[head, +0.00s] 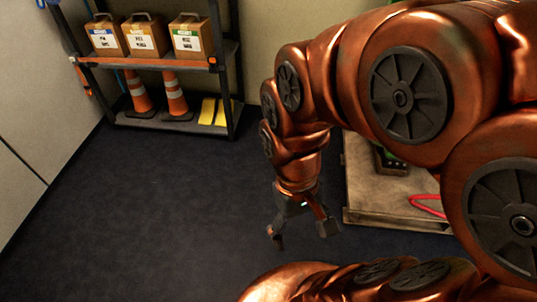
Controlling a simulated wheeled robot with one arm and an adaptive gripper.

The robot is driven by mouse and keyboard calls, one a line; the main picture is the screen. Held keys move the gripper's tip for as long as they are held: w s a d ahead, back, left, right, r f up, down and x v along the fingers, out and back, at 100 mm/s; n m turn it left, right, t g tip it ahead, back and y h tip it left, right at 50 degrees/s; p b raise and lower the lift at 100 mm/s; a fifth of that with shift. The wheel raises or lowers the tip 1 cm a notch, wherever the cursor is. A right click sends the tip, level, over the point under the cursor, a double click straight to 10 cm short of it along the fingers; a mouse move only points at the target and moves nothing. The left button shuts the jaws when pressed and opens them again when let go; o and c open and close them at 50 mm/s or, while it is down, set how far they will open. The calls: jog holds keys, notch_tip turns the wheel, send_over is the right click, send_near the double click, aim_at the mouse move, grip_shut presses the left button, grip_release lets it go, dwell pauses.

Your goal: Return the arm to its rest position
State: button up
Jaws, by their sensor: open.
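My copper-coloured arm fills the right half of the head view, bent with its wrist pointing down. My gripper (302,232) hangs at the end of the arm above the dark floor. Its two dark fingers are spread apart, and I see nothing between them. It is left of the low wooden platform and apart from the shelf. No duct brush can be made out in this view.
A low wooden platform (365,212), partly hidden by my arm, bears a dark green-lit device (391,163) and a red loop (428,207). A shelf rack (232,60) at the back holds three boxes (145,36) and two cones (174,97). Dark floor (150,220) is clear at left.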

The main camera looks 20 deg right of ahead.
dwell(0.3)
notch_tip(320, 180, up, 28)
jog(key=t+p, duration=0.1)
jog(key=p, duration=2.5)
jog(key=shift+f, duration=0.2)
